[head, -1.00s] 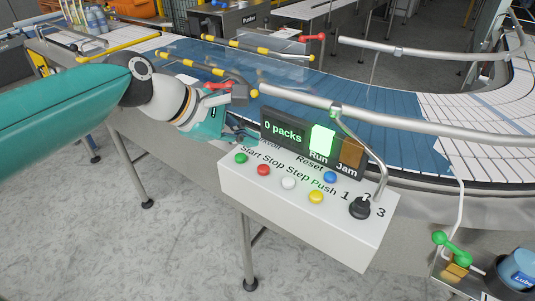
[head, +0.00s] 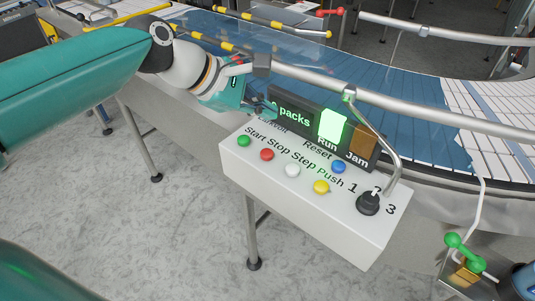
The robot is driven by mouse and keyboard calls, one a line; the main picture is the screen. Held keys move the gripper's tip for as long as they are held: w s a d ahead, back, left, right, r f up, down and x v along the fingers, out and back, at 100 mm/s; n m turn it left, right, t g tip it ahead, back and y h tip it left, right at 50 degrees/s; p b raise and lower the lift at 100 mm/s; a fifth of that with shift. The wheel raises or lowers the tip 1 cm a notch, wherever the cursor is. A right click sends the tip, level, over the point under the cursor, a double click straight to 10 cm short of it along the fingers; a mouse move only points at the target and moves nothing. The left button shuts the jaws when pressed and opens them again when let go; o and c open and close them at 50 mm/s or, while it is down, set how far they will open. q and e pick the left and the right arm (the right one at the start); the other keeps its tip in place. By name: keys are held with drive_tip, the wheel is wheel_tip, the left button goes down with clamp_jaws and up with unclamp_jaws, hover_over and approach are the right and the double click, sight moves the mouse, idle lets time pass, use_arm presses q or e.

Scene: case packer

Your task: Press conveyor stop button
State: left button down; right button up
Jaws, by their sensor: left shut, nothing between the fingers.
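The white control box (head: 300,222) hangs at the conveyor's near side. Its red button, under the label Stop (head: 267,155), sits between the green Start button (head: 243,141) and the white Step button (head: 292,170). My left gripper (head: 264,108) is shut and empty behind the box's upper left corner, beside the display (head: 334,125). It is apart from the red button and covers the left end of the display. The display reads "packs" and its Run lamp is lit green. My right gripper is not in view.
A yellow Push button (head: 321,187), a blue Reset button (head: 338,167) and a black selector knob (head: 368,202) share the box. A bent metal tube (head: 393,160) rises at its right. The conveyor (head: 420,130) runs behind. Open floor lies in front.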

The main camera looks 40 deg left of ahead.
sight(265, 153)
use_arm(q)
wheel_tip(265, 153, down, 7)
drive_tip(key=b, duration=0.5)
drive_tip(key=shift+r+b, duration=0.1)
drive_tip(key=shift+b, duration=0.3)
drive_tip(key=shift+f+b, duration=0.3)
drive_tip(key=shift+f, duration=0.1)
drive_tip(key=shift+f, duration=0.15)
idle(0.4)
drive_tip(key=shift+f, duration=0.25)
drive_tip(key=shift+f+b, duration=0.55)
idle(0.7)
drive_tip(key=shift+r, duration=0.15)
drive_tip(key=shift+r+p, duration=0.85)
drive_tip(key=shift+p, duration=0.15)
